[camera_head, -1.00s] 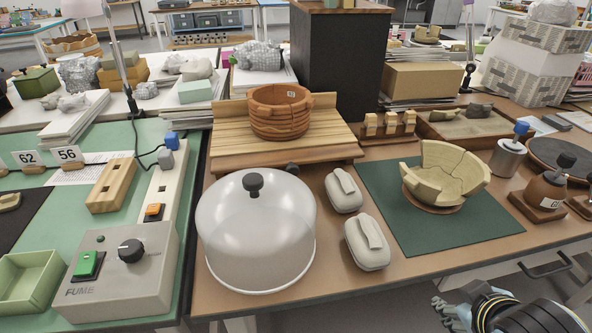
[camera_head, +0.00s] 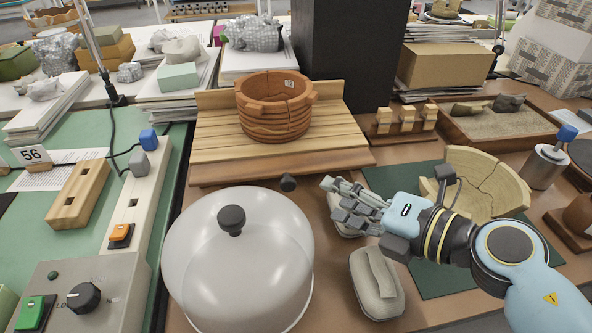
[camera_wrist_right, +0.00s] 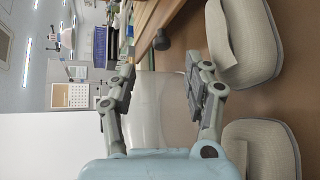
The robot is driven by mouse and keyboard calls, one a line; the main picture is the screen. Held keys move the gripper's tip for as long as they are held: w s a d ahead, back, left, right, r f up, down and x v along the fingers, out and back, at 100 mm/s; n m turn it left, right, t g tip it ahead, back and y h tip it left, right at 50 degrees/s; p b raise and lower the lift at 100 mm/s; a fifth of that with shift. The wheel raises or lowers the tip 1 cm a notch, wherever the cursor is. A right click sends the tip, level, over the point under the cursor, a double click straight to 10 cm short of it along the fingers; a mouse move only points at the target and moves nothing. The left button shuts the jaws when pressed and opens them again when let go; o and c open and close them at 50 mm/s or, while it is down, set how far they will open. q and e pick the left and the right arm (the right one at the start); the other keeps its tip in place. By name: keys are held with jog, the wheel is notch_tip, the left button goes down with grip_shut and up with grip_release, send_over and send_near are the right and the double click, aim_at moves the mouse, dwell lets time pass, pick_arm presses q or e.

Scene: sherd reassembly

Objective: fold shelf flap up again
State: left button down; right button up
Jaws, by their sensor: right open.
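The slatted wooden shelf (camera_head: 215,145) stands at the back of the brown table, with a banded terracotta pot (camera_head: 275,108) on it. A plain wooden board runs along its front edge, and I cannot tell whether this is the flap. A small dark knob (camera_head: 288,182) sits just in front of that edge; a dark knob also shows near a wooden edge in the right wrist view (camera_wrist_right: 161,40). My right gripper (camera_head: 335,200) is open and empty, to the right of the knob and apart from it, above the grey cases. My left gripper is out of view.
A clear dome (camera_head: 240,265) with a black knob stands in front of the shelf. Two grey cases, one (camera_head: 378,283) partly clear of my arm, lie to its right. A cracked bowl (camera_head: 485,185) on a green mat is partly behind my right arm.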

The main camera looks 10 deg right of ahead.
aim_at(294, 185)
jog(key=x, duration=0.4)
jog(key=shift+a+f+b, duration=0.1)
jog(key=shift+f+b, duration=0.05)
jog(key=shift+b, duration=0.15)
jog(key=b+x, duration=0.1)
jog(key=x, duration=0.4)
jog(key=shift+w+a+f, duration=0.15)
jog(key=shift+a+f, duration=0.05)
jog(key=shift+w+a+f, duration=0.1)
jog(key=shift+w+a, duration=0.2)
jog(key=shift+w, duration=0.1)
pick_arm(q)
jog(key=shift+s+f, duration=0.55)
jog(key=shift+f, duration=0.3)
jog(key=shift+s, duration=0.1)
pick_arm(e)
grip_shut()
